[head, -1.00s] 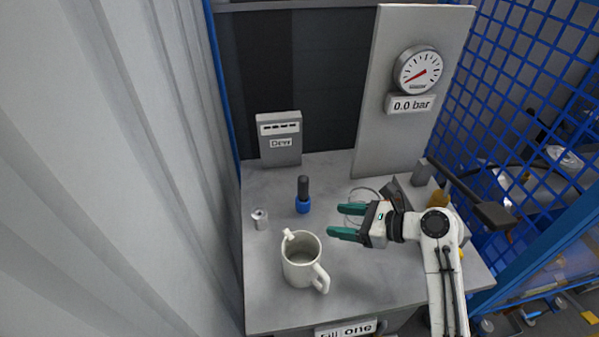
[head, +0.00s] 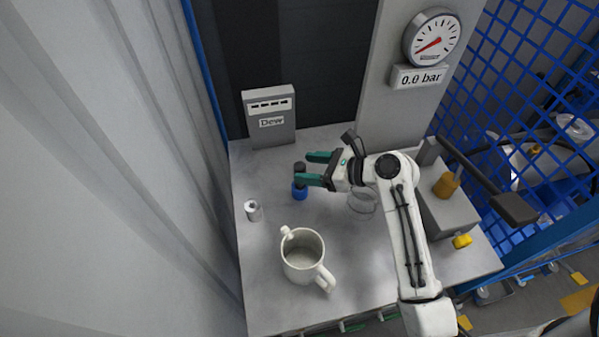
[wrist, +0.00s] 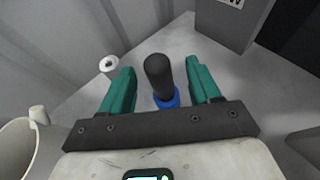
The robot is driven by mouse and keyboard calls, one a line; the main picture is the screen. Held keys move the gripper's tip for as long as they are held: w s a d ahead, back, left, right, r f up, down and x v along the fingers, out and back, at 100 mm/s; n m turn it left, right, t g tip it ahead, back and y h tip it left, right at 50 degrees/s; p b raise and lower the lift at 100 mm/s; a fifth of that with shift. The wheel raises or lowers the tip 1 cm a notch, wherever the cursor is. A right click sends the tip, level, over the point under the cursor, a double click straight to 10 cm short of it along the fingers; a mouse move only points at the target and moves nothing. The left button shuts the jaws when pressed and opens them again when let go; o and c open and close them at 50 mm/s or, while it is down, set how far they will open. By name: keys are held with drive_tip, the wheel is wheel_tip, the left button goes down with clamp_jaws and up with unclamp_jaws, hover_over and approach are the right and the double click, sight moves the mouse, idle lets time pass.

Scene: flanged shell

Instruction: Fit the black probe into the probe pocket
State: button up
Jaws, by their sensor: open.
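The black probe (head: 299,167) stands upright in a blue collar or base (head: 299,192) on the grey bench. My gripper (head: 308,168), with green fingers, is open and level with the probe from the right. In the wrist view the probe (wrist: 158,74) stands between the two spread fingers, with a visible gap on each side. The blue base (wrist: 168,99) shows below it. A small metal cylinder with a dark hole in its top (head: 253,210) stands to the left. I cannot tell for sure which part is the probe pocket.
A white mug (head: 303,256) stands at the front of the bench. A grey box labelled "Dew" (head: 270,117) stands behind the probe. A clear glass dish (head: 363,201) sits under my arm. A grey block (head: 445,212) is at the right. Bench between cylinder and mug is clear.

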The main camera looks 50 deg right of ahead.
drive_tip(key=shift+p+x, duration=0.3)
drive_tip(key=shift+x, duration=2.3)
drive_tip(key=shift+s+a, duration=0.1)
drive_tip(key=shift+a, duration=0.05)
drive_tip(key=c, duration=1.1)
